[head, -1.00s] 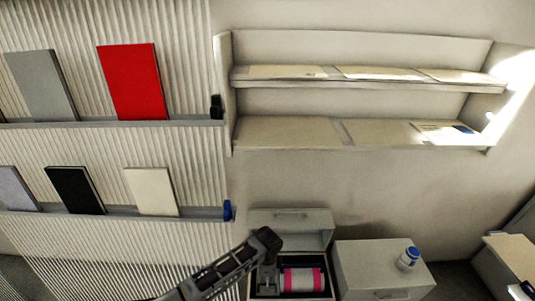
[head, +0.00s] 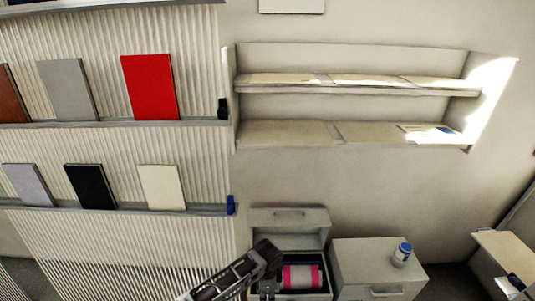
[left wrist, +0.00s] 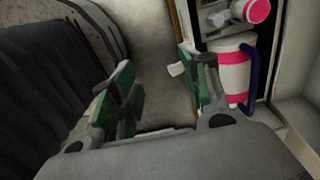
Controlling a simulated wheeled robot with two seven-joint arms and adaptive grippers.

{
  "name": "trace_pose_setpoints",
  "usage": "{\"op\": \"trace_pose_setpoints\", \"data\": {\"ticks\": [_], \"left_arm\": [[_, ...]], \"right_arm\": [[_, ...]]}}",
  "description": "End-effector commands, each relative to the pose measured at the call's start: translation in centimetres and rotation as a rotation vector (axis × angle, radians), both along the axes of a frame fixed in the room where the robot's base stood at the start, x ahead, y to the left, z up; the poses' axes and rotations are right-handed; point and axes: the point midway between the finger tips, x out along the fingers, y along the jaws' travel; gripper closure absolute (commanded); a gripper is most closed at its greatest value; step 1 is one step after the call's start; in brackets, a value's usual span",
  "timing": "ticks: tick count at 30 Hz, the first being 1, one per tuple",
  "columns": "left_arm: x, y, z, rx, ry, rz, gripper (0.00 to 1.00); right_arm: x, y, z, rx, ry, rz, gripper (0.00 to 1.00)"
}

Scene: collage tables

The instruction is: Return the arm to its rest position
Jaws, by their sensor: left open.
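My left arm reaches in from the bottom of the head view, with its dark wrist beside the open drawer box. My left gripper (left wrist: 158,88) shows in the left wrist view with its green-padded fingers spread apart and nothing between them. A white and pink cylinder (head: 301,276) lies in the open box, right of my wrist. It also shows in the left wrist view (left wrist: 234,72), just right of the right finger and apart from it as far as I can tell. My right arm and gripper are not in view.
A white cabinet (head: 375,270) with a blue-capped jar (head: 402,255) on it stands right of the open box (head: 290,242). A ribbed wall rack holds a red panel (head: 150,86) and several others. Wall shelves (head: 350,134) hang behind. A table (head: 508,257) stands far right.

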Motion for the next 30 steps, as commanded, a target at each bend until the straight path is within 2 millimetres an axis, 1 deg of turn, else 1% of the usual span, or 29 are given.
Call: {"op": "trace_pose_setpoints", "data": {"ticks": [6, 14, 20, 26, 29, 30], "left_arm": [[0.0, 0.1, -0.1, 0.000, 0.000, 0.003, 0.54], [0.2, 0.8, -1.7, -0.019, -0.006, 0.067, 0.54], [0.2, 1.7, -3.5, -0.037, -0.013, 0.139, 0.54], [0.0, 3.3, -6.6, -0.062, -0.022, 0.250, 0.54], [-0.4, 4.6, -8.6, -0.075, -0.028, 0.325, 0.54], [-0.7, 5.3, -9.7, -0.080, -0.032, 0.363, 0.54]], "right_arm": [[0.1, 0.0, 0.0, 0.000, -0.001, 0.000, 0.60], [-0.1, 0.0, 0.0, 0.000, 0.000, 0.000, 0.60], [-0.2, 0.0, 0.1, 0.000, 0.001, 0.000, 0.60], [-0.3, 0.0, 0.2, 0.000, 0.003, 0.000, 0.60], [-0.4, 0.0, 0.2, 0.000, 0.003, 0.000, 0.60], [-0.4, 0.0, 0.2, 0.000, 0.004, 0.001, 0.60]]}}
